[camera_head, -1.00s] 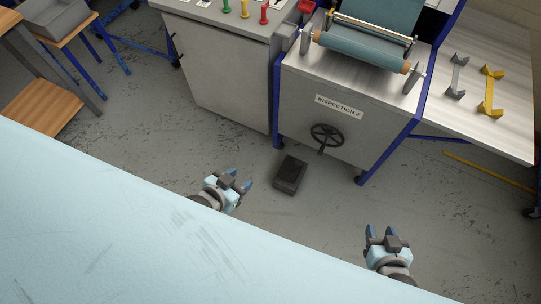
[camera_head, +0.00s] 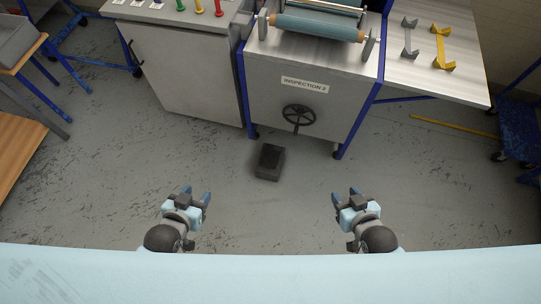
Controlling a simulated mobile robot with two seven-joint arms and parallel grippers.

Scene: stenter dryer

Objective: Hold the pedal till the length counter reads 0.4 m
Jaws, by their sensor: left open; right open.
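The black pedal (camera_head: 269,162) sits on the floor in front of the inspection machine (camera_head: 298,94), which bears the label "INSPECTION 2". Nothing touches the pedal. My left gripper (camera_head: 197,195) is open and empty, to the left of the pedal and nearer to me. My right gripper (camera_head: 344,193) is open and empty, to the right of the pedal and nearer to me. The length counter is not visible in this view. A roll of blue-grey fabric (camera_head: 318,28) lies across the top of the machine.
A black handwheel (camera_head: 299,118) is on the machine's front above the pedal. A grey cabinet (camera_head: 180,70) stands left of the machine. A side table (camera_head: 425,75) holds a grey and a yellow bracket (camera_head: 443,48). Floor around the pedal is clear.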

